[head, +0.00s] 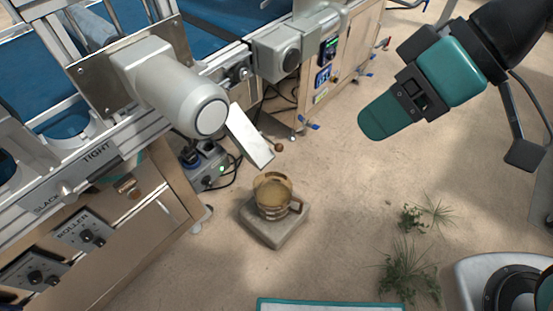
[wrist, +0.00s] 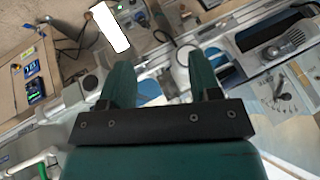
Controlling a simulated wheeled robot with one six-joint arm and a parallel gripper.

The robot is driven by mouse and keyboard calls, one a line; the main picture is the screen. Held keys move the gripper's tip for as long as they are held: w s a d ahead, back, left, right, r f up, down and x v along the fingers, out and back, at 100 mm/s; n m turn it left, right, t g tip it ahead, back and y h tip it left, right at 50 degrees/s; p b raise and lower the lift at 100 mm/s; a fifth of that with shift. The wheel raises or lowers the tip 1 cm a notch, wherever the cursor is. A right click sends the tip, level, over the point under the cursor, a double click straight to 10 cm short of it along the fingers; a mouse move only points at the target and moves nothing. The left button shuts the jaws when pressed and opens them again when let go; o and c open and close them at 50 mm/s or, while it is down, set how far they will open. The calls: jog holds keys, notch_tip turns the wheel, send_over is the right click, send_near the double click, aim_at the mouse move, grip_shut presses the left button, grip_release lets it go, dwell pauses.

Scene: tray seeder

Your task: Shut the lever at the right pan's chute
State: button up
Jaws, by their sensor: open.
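A white chute plate (head: 250,137) slants down from the machine at the middle of the head view. A short lever with a brown round knob (head: 278,148) sticks out beside its lower right edge. The chute also shows as a white strip in the wrist view (wrist: 110,28); I cannot make out the knob there. No pan is clearly visible.
The machine's rail with a TIGHT label (head: 97,153) and a wooden ROLLER panel (head: 78,231) fill the left. A power box (head: 206,170) with cables lies behind the mug. Weeds (head: 408,270) grow at lower right. The floor between lever and gripper is clear.

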jog(key=w+a+f+n+y+b, duration=0.1)
jog(key=w+a+f+y+b, duration=0.15)
jog(key=f+b, duration=0.5)
jog(key=w+a+f+n+y+b, duration=0.1)
jog(key=w+f+b, duration=0.2)
jog(key=f+b, duration=0.45)
jog(key=m+t+y+b, duration=0.1)
jog(key=t+y+b, duration=0.6)
jog(key=b, duration=2.6)
send_near(282, 148)
jog(key=a+t+h+p, duration=0.1)
jog(key=a+p, duration=0.1)
jog(key=p, duration=0.4)
jog(key=a+t+h+p, duration=0.1)
jog(key=p, duration=0.5)
jog(key=w+a+t+h+p, duration=0.1)
jog(key=a+p, duration=0.1)
jog(key=p, duration=0.4)
jog(key=shift+w+a+r+t, duration=0.1)
jog(key=shift+a+r+t, duration=0.2)
jog(key=shift+a+r, duration=0.1)
jog(key=x, duration=0.2)
jog(key=f+b+x, duration=0.1)
jog(key=x, duration=0.1)
jog(key=shift+w+a, duration=0.1)
jog(key=shift+a, duration=0.05)
jog(key=shift+w+a+r, duration=0.1)
jog(key=shift+w+a, duration=0.35)
jog(key=shift+a, duration=0.05)
